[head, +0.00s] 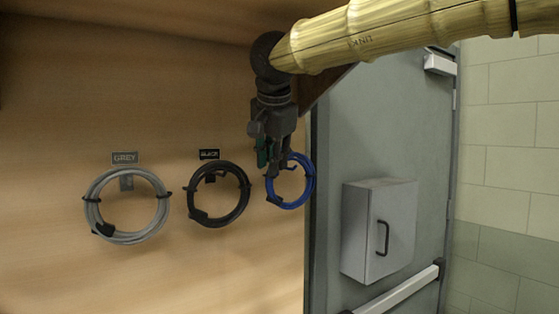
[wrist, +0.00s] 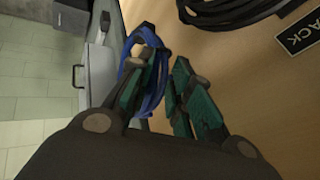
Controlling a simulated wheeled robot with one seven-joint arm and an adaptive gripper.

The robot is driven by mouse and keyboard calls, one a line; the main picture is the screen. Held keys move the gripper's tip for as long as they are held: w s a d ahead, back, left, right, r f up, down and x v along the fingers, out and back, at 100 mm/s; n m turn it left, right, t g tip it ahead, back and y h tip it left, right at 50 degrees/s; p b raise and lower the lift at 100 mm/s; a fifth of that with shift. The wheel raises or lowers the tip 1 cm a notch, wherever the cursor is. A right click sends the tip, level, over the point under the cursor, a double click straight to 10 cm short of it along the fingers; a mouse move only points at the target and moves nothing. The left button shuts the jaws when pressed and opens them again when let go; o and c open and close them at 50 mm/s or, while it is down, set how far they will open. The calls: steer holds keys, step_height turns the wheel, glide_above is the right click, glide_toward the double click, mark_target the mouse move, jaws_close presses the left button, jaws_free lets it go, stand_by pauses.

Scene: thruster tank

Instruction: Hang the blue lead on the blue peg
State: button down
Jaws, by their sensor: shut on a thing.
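The blue lead (head: 312,181) is a coiled ring with dark ties. In the head view it hangs at the right end of the wooden panel, close to the panel's edge. My gripper (head: 270,164) points down at the ring's upper left and is shut on it. In the wrist view the blue lead (wrist: 158,88) loops around the left finger of my gripper (wrist: 163,60), which has green pads. No blue peg or blue label can be made out; that spot is covered by my gripper. Whether the ring touches a peg cannot be told.
A black coil (head: 245,194) hangs just left under a black label (head: 209,154). A grey coil (head: 163,211) hangs further left under a grey label (head: 125,157). Right of the panel are a grey door (head: 345,130) and a protruding grey box (head: 365,230).

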steer(key=shift+w+a+f+p, duration=0.35)
steer(key=shift+w+p, duration=0.2)
steer(key=shift+p, duration=0.15)
steer(key=shift+f, duration=0.15)
stand_by(0.3)
